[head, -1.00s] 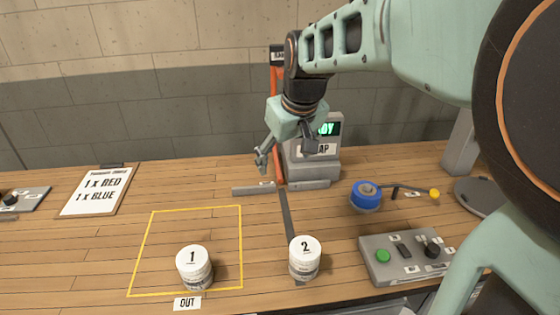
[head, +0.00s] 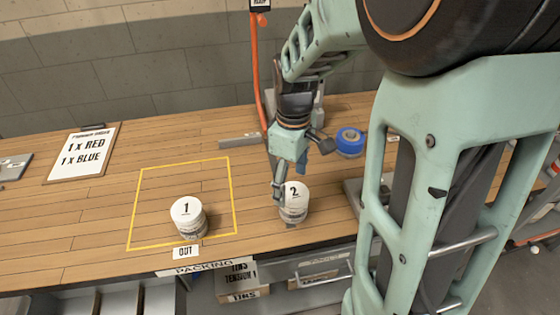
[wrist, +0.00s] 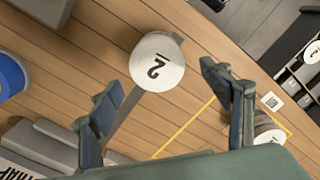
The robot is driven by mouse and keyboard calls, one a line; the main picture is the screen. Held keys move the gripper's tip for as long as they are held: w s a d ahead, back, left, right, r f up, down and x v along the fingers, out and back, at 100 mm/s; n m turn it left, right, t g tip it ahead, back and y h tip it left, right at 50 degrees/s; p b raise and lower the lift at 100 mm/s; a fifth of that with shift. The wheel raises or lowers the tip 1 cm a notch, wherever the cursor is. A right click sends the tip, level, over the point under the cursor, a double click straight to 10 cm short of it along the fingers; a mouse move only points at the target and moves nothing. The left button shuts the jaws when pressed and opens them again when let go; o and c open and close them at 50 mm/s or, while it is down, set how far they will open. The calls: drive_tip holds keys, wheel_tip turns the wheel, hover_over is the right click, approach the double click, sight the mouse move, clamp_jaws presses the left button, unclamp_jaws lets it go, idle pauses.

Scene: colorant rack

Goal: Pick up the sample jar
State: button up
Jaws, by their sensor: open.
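Two white lidded jars stand upright on the wooden bench. The jar marked 2 (head: 295,206) is right of the yellow outline; its lid also shows in the wrist view (wrist: 157,62), ahead of and between my fingers. The jar marked 1 (head: 188,218) stands inside the outline and shows partly behind a finger in the wrist view (wrist: 265,124). Neither visible label says which is the sample jar. My gripper (head: 288,180) is open and empty, pointing down just above and behind jar 2. In the wrist view the fingers (wrist: 160,88) are wide apart.
The yellow outline (head: 182,163) has free bench inside it behind jar 1. A blue roll (head: 349,142) lies to the right. An order board (head: 82,153) lies at the left. The bench's front edge is close to both jars.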

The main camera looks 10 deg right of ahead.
sight(294, 192)
drive_tip(key=f, duration=0.5)
drive_tip(key=shift+s+d, duration=0.25)
drive_tip(key=shift+d, duration=0.15)
drive_tip(key=shift+f, duration=0.35)
drive_tip(key=c, duration=1.4)
drive_tip(key=shift+r, duration=0.15)
